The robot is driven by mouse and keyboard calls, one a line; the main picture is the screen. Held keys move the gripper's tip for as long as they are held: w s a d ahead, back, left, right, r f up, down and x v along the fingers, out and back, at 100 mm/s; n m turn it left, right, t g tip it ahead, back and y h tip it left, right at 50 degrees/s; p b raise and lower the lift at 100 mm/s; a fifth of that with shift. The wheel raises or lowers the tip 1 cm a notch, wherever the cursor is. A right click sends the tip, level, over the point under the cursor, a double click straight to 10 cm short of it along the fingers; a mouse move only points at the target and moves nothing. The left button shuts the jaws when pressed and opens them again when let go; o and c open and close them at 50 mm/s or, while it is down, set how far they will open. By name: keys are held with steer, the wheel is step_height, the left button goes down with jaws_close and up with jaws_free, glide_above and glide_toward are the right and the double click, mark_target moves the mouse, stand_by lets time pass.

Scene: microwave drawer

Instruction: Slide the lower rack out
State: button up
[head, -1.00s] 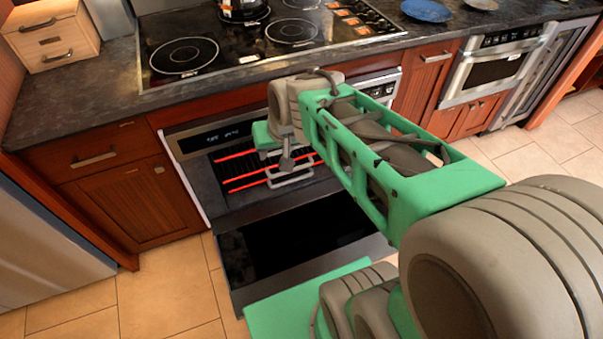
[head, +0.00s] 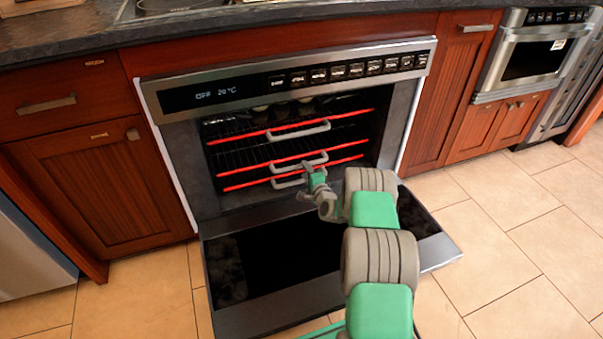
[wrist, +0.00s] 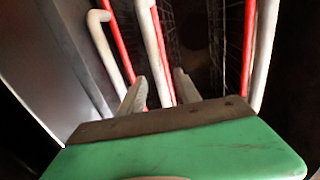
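The oven holds three racks with red front bars and grey handles. The top rack handle (head: 300,131) sits well above the middle rack handle (head: 302,160), and the lower rack handle (head: 289,183) sits close under the middle one. My gripper (head: 311,168) is at the racks' front, partly covering the lower handles. In the wrist view my gripper (wrist: 160,90) has its two fingers apart, with the middle handle bar (wrist: 152,45) running between or just beyond them. The lower handle (wrist: 104,50) is left of the fingers. Contact cannot be told.
The oven door (head: 290,270) is folded down flat below my arm. The control panel (head: 290,80) is above the cavity. Wooden cabinets (head: 95,185) flank the oven, and a microwave drawer (head: 535,50) is at right. The tiled floor (head: 490,240) at right is clear.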

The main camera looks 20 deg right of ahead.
steer(key=w+b, duration=0.1)
steer(key=w, duration=0.1)
steer(key=w+f+b, duration=0.1)
steer(key=w, duration=0.1)
steer(key=shift+w+f, duration=0.2)
steer(key=shift+w, duration=0.3)
steer(key=shift+r, duration=0.1)
jaws_close()
stand_by(0.8)
